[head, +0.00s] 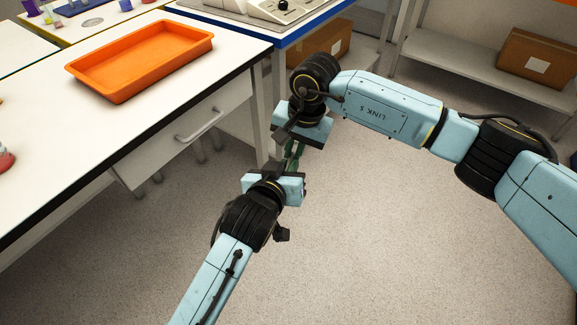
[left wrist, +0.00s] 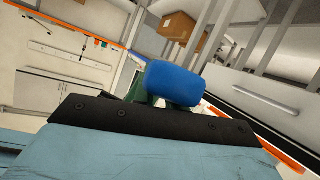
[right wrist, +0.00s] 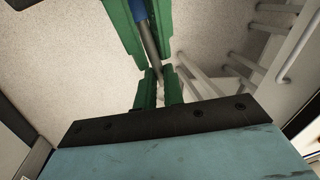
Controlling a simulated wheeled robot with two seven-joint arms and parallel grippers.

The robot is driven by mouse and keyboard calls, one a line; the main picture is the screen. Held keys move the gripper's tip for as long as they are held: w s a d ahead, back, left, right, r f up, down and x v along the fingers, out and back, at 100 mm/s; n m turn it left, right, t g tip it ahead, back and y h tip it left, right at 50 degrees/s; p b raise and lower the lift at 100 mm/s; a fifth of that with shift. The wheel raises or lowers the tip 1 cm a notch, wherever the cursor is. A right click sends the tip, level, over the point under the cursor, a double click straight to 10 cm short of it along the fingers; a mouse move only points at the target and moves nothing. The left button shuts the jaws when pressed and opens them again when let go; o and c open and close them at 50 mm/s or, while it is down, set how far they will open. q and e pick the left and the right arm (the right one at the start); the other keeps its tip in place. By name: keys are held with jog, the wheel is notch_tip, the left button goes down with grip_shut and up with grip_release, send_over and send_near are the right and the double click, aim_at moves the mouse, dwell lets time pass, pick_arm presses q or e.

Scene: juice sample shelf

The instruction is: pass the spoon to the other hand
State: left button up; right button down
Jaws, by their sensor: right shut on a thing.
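The spoon shows in the right wrist view as a grey shaft (right wrist: 149,40) with a blue handle above it; in the left wrist view the blue handle end (left wrist: 175,84) is large and close. My right gripper (right wrist: 159,82) is shut on the lower part of the shaft. My left gripper (head: 288,165) comes from the opposite side, its green fingers on either side of the handle and seemingly a little apart from it. In the head view the right gripper (head: 296,147) meets the left tip to tip, and the spoon is mostly hidden. The bowl cannot be seen.
The grippers meet over open floor, close to the table's corner.

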jog(key=c, duration=1.4)
grip_release()
jog(key=shift+a, duration=0.15)
jog(key=shift+c, duration=0.2)
jog(key=shift+r, duration=0.15)
